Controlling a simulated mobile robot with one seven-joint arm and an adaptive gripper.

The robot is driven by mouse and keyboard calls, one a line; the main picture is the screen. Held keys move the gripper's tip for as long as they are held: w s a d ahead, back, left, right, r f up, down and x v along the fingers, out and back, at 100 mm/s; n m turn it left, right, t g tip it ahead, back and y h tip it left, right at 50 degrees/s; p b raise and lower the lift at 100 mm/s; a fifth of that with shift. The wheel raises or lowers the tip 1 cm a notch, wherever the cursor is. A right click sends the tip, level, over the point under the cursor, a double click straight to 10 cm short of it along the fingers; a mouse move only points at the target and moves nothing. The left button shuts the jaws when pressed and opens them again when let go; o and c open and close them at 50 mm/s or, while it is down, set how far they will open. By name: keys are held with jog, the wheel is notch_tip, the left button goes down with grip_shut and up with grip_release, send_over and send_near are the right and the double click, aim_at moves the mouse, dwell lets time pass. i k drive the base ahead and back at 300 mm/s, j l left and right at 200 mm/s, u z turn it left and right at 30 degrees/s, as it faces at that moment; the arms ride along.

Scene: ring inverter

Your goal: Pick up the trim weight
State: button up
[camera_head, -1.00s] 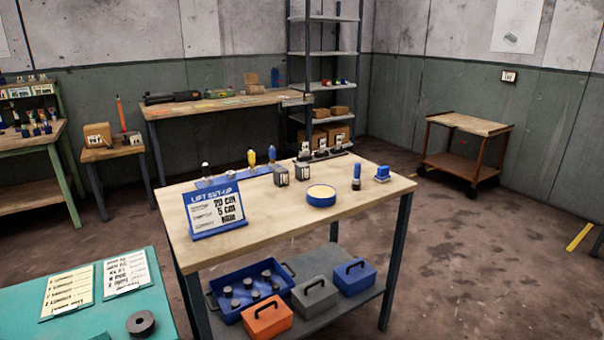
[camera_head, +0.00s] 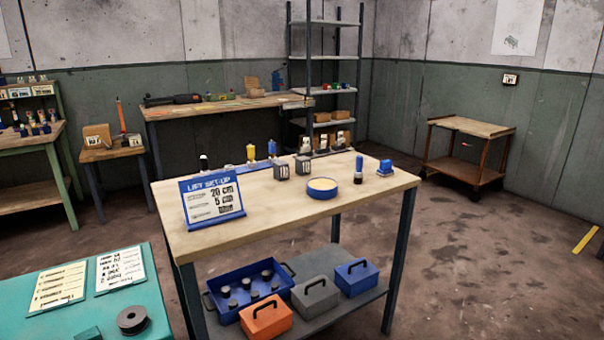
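No label marks a trim weight, and I cannot tell for certain which object it is. A dark round disc with a central hole (camera_head: 132,320) lies flat on the teal table at lower left. Two small dark grey blocks (camera_head: 282,171) (camera_head: 303,165) stand on the wooden workbench. Several short dark cylinders with grey tops sit in the blue tray (camera_head: 222,276) on the bench's lower shelf. My gripper is not in view.
The wooden workbench (camera_head: 290,215) also holds a blue sign (camera_head: 213,200), a round blue dish (camera_head: 322,188) and a blue-handled tool (camera_head: 359,170). Orange (camera_head: 266,316), grey and blue boxes stand below. Two sheets lie on the teal table (camera_head: 75,319). Open floor (camera_head: 480,270) lies right.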

aim_at(303, 164)
jog(key=i+l+u, duration=0.25)
jog(key=i+l, duration=0.15)
jog(key=i+l+u, duration=0.2)
jog(key=i+l, duration=0.25)
jog(key=i+l+u, duration=0.25)
jog(key=i+l, duration=0.15)
jog(key=l, duration=0.2)
jog(key=i, duration=0.95)
